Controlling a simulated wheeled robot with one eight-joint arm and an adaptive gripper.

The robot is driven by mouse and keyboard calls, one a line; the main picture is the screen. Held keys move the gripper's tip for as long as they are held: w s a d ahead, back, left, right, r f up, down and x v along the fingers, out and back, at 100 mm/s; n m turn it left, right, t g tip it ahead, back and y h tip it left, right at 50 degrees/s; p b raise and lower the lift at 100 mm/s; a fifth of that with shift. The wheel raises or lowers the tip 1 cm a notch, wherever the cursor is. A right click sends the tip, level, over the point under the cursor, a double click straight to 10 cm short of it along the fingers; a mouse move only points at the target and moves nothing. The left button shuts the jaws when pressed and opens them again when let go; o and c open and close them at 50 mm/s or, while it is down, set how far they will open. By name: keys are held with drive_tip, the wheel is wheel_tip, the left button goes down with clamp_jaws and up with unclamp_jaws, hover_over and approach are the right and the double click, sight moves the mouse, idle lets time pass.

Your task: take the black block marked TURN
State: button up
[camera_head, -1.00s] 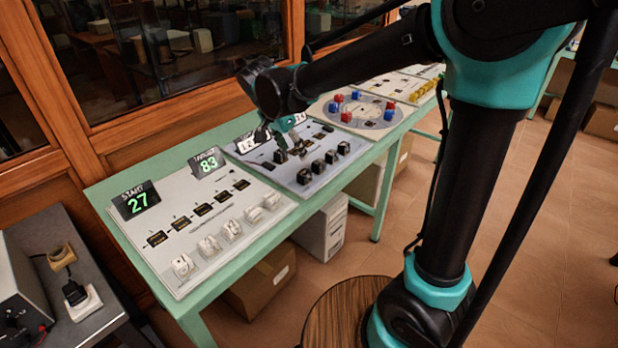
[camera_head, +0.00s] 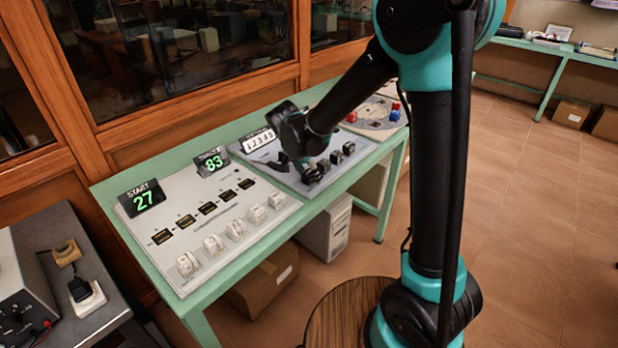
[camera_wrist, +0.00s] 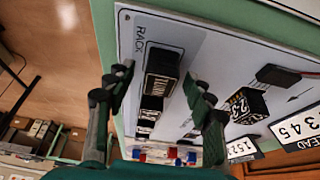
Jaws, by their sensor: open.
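A row of black blocks stands at the edge marked RACK on a pale panel. In the wrist view the nearest black block (camera_wrist: 163,63) has a white-lettered label on one side; its lettering is too small and slanted to read surely, so I cannot confirm TURN. My gripper (camera_wrist: 157,82) is open, with one finger on each side of this block and no clear contact. In the head view my gripper (camera_head: 309,176) is low over the near-left end of the row and hides the block there. Other black blocks (camera_head: 349,148) show to its right.
A black block with white digits (camera_wrist: 240,104) lies beside the right finger. Number cards (camera_head: 258,139) stand at the panel's back. A white panel (camera_head: 150,235) with pale blocks is to the left. A round board (camera_head: 375,122) with red and blue blocks is to the right.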

drive_tip(key=shift+f, duration=0.1)
drive_tip(key=c, duration=1.2)
